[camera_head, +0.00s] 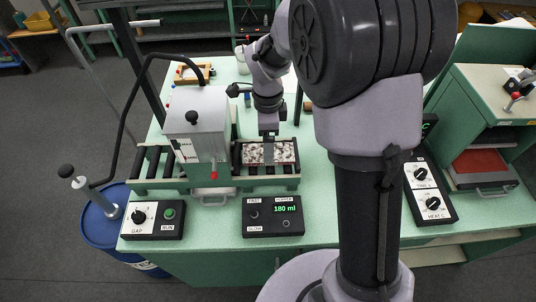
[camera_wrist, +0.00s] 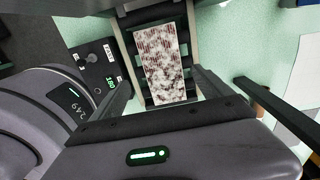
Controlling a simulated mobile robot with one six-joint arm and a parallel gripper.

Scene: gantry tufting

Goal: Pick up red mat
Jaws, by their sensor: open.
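A mat (camera_head: 283,153) with a mottled white and dark red surface lies flat on the roller bed (camera_head: 255,178), to the right of the grey machine box. The mat also shows in the wrist view (camera_wrist: 163,60), lengthwise between my jaws. My gripper (camera_head: 269,138) is above the mat's left part, pointing down. In the wrist view my gripper (camera_wrist: 165,82) is open, its two dark fingers apart on either side of the mat. I cannot tell how much height lies between fingertips and mat. A plain red sheet (camera_head: 478,168) lies inside the green press at the right.
The grey machine box (camera_head: 198,125) with a black lever stands close left of the mat. A wooden tray (camera_head: 192,74) stands behind.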

